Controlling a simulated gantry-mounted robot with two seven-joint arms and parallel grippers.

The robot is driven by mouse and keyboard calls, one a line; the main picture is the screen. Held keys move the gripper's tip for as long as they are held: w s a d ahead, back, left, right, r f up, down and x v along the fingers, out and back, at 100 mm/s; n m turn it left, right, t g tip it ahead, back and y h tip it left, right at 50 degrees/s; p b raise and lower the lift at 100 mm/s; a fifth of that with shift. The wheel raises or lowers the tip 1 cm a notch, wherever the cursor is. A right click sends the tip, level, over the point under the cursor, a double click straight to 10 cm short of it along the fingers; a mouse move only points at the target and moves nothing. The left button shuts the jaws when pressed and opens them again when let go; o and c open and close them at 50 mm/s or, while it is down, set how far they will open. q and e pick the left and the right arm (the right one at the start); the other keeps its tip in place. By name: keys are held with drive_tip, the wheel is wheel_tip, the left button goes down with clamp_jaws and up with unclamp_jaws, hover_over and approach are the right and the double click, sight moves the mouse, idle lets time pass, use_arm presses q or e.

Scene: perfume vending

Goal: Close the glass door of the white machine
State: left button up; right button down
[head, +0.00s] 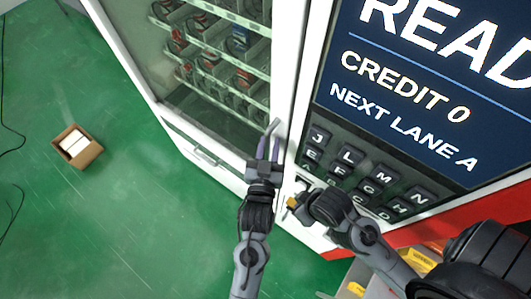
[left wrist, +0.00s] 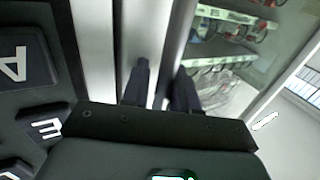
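The white machine (head: 205,143) has a glass door (head: 150,62) with a white frame (head: 290,75), left of the display and keypad. The door looks shut or nearly so; I cannot tell if a small gap is left. My left gripper (head: 270,138) is at the lower right of the door frame, with its fingers pointing up along it. In the left wrist view its two fingers (left wrist: 162,85) are apart, with part of the pale frame showing between them. Contact is unclear. My right gripper (head: 293,202) is low by the keypad, its fingers mostly hidden.
The display (head: 430,75) and keypad (head: 360,175) are right of the door. Goods stand on shelves (head: 225,50) behind the glass. An open cardboard box (head: 77,146) sits on the green floor (head: 110,225), which is otherwise largely clear. Cables (head: 12,150) lie at the far left.

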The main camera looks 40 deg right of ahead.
use_arm(q)
drive_tip(key=shift+s+a, duration=0.1)
drive_tip(key=shift+s, duration=0.55)
drive_tip(key=b+v, duration=0.1)
drive_tip(key=v, duration=0.8)
drive_tip(key=shift+a+b, duration=0.35)
drive_tip(key=shift+a, duration=0.15)
use_arm(e)
drive_tip(key=shift+d+f, duration=0.15)
drive_tip(key=shift+f, duration=0.65)
use_arm(q)
drive_tip(key=shift+r, duration=0.1)
